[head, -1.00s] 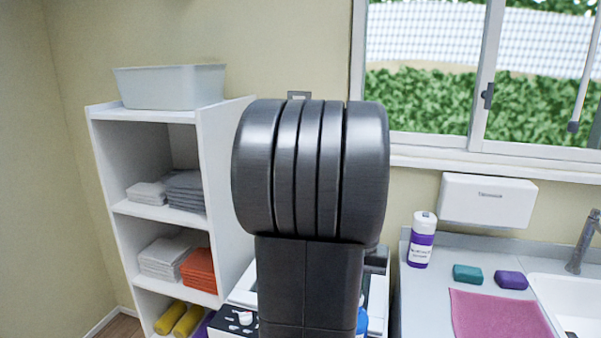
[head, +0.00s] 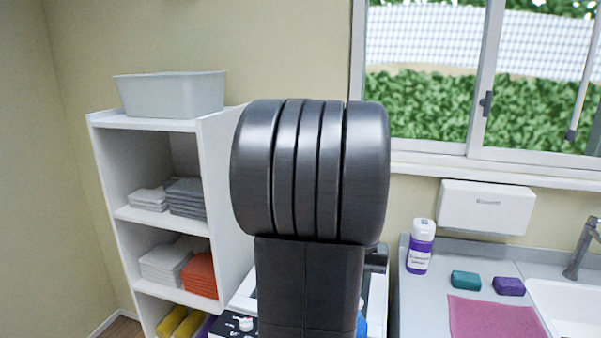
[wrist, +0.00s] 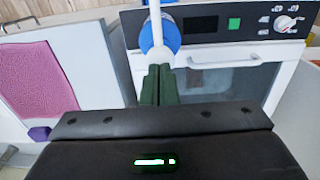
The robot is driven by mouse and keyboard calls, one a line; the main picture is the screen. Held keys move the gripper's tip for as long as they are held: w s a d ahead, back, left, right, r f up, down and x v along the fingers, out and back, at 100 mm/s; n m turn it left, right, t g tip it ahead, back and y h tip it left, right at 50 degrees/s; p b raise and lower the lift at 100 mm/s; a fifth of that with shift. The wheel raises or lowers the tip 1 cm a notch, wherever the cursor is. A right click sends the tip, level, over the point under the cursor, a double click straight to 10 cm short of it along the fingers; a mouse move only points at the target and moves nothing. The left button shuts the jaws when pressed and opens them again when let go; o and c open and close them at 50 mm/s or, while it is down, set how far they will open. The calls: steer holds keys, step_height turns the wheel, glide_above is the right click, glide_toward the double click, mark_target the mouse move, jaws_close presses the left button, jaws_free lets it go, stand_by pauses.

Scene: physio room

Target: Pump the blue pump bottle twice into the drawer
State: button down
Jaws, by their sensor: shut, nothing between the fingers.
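The blue pump bottle (wrist: 160,38) is seen from above in the wrist view, with its white pump head and spout (wrist: 157,22) over the blue body. In the head view only a sliver of blue (head: 362,325) shows beside my arm. My gripper (wrist: 159,72) is shut and empty, its dark fingertips close to the pump head; I cannot tell whether they touch it. A white front with a handle (wrist: 224,61), perhaps the drawer, lies to the right of the bottle in the wrist view. I cannot see whether it is open.
A control panel with a dial (wrist: 287,24) is above that front. A pink cloth (head: 495,316), teal block (head: 466,280), purple block (head: 508,286) and white-and-purple bottle (head: 420,248) sit on the counter by the sink (head: 565,308). A shelf unit (head: 222,180) stands left.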

steer(key=shift+f, duration=0.15)
steer(key=shift+f+b, duration=1)
steer(key=shift+f, duration=0.4)
steer(key=shift+r+p, duration=1.4)
steer(key=shift+r, duration=0.2)
step_height(320, 180, up, 6)
steer(key=p, duration=0.5)
steer(key=shift+f, duration=0.2)
